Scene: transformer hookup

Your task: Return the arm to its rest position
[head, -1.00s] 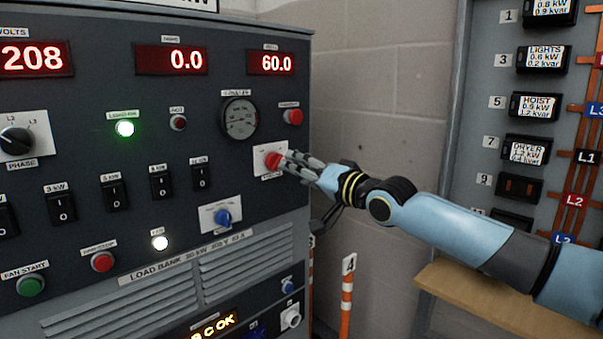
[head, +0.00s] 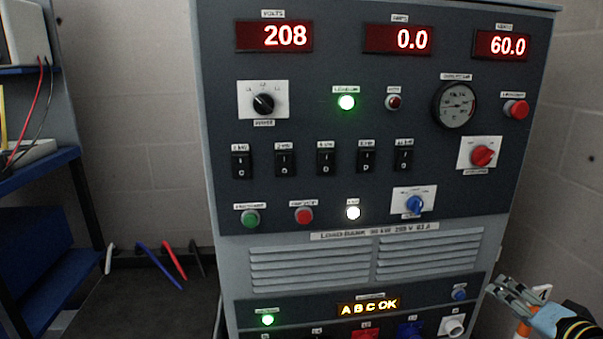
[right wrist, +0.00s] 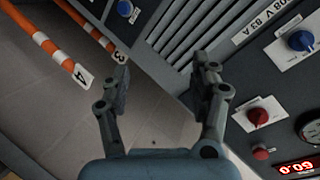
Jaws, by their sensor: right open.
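My right gripper (head: 513,291) is low at the right edge of the head view, beside the lower right corner of the load bank cabinet (head: 330,255). In the right wrist view its two fingers (right wrist: 163,85) are spread apart with nothing between them. The red rotary switch (head: 482,155) on its white plate stands clear of the gripper. It also shows in the right wrist view (right wrist: 258,116). My left gripper is in neither view.
A blue shelf (head: 40,165) with leads is at the left. A dark surface (head: 140,290) with several coloured leads lies beside the cabinet.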

